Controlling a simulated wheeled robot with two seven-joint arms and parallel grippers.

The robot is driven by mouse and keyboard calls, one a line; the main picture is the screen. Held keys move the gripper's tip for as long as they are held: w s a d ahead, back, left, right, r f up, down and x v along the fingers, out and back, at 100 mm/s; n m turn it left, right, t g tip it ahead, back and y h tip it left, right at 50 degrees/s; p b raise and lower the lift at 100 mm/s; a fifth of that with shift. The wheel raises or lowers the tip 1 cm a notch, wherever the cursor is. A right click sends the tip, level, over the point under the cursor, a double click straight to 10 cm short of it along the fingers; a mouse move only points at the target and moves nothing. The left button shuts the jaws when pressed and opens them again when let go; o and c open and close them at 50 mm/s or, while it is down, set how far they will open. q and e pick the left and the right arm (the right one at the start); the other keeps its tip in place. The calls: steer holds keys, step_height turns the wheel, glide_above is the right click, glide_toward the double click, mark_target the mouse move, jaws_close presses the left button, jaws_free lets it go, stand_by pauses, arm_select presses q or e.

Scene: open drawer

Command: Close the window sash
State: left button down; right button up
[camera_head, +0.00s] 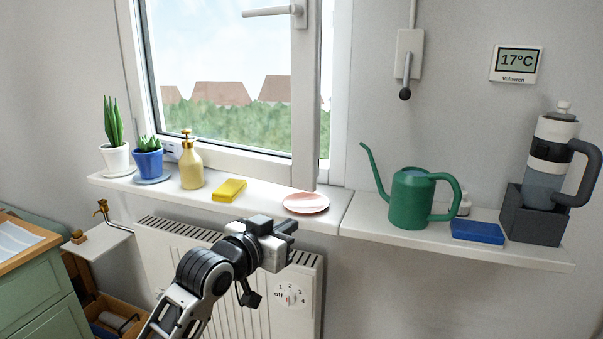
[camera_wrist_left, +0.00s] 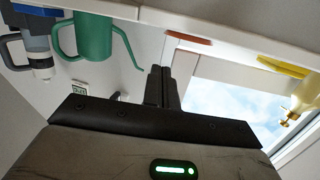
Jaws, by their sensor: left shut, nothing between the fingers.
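The white window sash (camera_head: 306,95) stands ajar, its free edge swung into the room over the sill (camera_head: 340,205). Its white handle (camera_head: 272,12) is at the top and lies level. My left gripper (camera_head: 287,228) is in front of the sill's front edge, below and to the left of the sash's lower corner, apart from it. In the left wrist view, which looks upside down, the left gripper's fingers (camera_wrist_left: 161,87) are together and empty. The sash's glass (camera_wrist_left: 232,95) shows to their right. My right gripper is in neither view.
The sill holds two potted plants (camera_head: 148,160), a soap dispenser (camera_head: 191,165), a yellow sponge (camera_head: 229,190) and a pink saucer (camera_head: 306,203) beneath the sash. A green watering can (camera_head: 408,200), blue box (camera_head: 477,232) and coffee maker (camera_head: 548,160) stand right. A radiator (camera_head: 185,265) is below.

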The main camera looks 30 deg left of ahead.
arm_select(q)
steer(key=t+y, duration=0.1)
steer(key=t, duration=0.1)
glide_toward(312, 158)
steer(key=shift+n, duration=0.4)
steer(key=w, duration=0.6)
steer(key=shift+w+a+r, duration=0.1)
steer(key=shift+a+r, duration=0.05)
steer(key=shift+w, duration=0.35)
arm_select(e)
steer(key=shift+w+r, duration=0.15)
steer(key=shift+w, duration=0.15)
arm_select(q)
steer(key=shift+a+p, duration=0.1)
steer(key=shift+p, duration=0.2)
